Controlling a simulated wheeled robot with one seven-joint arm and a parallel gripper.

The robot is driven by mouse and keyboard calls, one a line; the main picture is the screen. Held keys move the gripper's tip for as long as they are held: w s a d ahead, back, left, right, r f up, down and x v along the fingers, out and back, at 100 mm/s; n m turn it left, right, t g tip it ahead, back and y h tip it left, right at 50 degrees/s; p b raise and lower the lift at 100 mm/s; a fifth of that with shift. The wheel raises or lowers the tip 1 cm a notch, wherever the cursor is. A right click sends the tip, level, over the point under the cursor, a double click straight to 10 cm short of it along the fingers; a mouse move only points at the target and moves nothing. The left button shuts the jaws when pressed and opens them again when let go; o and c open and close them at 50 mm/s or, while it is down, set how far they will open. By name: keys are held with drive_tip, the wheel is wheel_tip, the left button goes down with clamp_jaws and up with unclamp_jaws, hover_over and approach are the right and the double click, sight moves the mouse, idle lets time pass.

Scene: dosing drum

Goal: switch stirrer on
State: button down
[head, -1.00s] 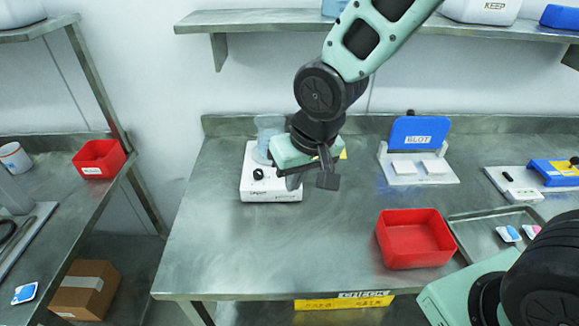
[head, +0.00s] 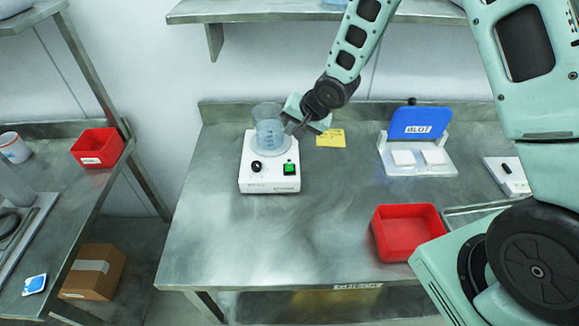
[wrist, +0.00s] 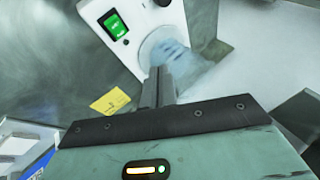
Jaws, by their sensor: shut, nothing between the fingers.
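The white stirrer (head: 269,183) stands on the steel bench with a black knob (head: 257,166) and a green switch (head: 289,169) on its front. The green switch looks lit in the wrist view (wrist: 116,26). A clear beaker with bluish liquid (head: 268,130) stands upright on the stirrer plate; it also shows, blurred, in the wrist view (wrist: 183,62). My gripper (head: 291,128) is shut and empty at the right side of the beaker, above and behind the switch. Its closed fingers also show in the wrist view (wrist: 160,72). I cannot tell whether they touch the beaker.
A yellow note (head: 331,138) lies right of the stirrer. A blue-backed white stand (head: 419,124) and a red bin (head: 406,232) are further right. A shelf (head: 260,15) hangs above. The bench in front of the stirrer is clear.

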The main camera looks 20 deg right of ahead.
drive_tip(key=shift+f, duration=0.1)
drive_tip(key=b, duration=0.8)
hover_over(292, 168)
drive_tip(key=f, duration=0.7)
drive_tip(key=shift+w, duration=0.25)
drive_tip(key=shift+s+f+b, duration=0.25)
drive_tip(key=shift+f+b, duration=0.3)
drive_tip(key=shift+f, duration=0.1)
idle(0.4)
drive_tip(key=shift+s+f, duration=0.1)
drive_tip(key=shift+f, duration=0.3)
drive_tip(key=shift+s+a+f+b, duration=0.1)
drive_tip(key=shift+f+b, duration=0.35)
drive_tip(key=shift+b, duration=0.2)
idle(0.4)
drive_tip(key=shift+r, duration=0.1)
drive_tip(key=shift+w+r+p, duration=0.25)
drive_tip(key=shift+r+p, duration=0.55)
drive_tip(key=shift+p, duration=0.2)
